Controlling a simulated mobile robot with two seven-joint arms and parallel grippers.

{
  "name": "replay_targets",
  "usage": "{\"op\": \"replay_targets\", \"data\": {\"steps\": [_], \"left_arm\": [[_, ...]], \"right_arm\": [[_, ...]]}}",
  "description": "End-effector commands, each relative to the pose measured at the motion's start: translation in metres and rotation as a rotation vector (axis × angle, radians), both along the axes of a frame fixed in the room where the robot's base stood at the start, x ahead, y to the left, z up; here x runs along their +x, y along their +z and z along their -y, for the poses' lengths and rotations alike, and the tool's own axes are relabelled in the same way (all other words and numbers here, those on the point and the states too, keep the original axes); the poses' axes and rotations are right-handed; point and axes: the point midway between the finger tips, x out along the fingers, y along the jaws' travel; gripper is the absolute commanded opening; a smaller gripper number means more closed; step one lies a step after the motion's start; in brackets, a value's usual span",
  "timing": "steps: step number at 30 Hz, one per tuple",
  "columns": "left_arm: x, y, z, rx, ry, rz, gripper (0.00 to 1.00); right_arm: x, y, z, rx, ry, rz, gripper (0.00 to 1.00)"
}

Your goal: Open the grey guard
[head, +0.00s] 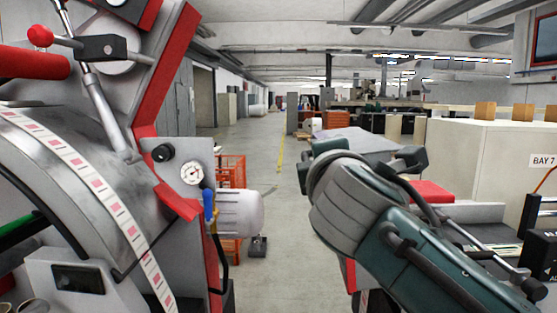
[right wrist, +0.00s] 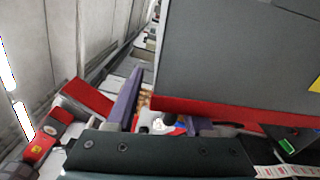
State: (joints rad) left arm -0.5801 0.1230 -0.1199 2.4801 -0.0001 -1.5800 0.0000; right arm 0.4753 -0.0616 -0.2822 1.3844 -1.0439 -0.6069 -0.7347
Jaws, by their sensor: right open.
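The label rewinder fills the left of the head view. Its curved grey metal cover (head: 75,165) has a strip of red-marked labels running over it, and a strut meets the machine above it. I cannot tell for sure which grey part is the guard. In the right wrist view a large flat grey panel (right wrist: 235,60) with a red edge stands close by. My right gripper (right wrist: 162,112) is open, its two purple fingers apart beside the panel's red edge; I see nothing clearly gripped. In the head view my right forearm hides the right hand. My left gripper is not in view.
A red-knobbed lever (head: 40,37), a pressure gauge (head: 191,173) and a pale motor (head: 240,213) sit on the machine. An orange crate (head: 232,172) stands behind. A cream cabinet (head: 490,150) stands at right.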

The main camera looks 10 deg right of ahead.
Motion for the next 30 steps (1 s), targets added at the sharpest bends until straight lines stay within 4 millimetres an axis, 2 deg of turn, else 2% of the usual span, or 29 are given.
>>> {"op": "replay_targets", "data": {"steps": [6,12,18,30], "left_arm": [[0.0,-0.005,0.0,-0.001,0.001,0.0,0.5],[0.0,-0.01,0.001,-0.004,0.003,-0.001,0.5],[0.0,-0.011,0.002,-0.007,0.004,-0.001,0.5],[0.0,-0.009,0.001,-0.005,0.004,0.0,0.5]], "right_arm": [[-0.037,0.0,-0.011,0.0,0.004,0.007,0.47],[-0.062,0.001,-0.017,0.001,0.005,0.006,0.47],[-0.071,0.002,-0.019,0.0,0.003,0.006,0.47],[-0.076,0.002,-0.02,-0.001,0.004,0.003,0.47]]}}
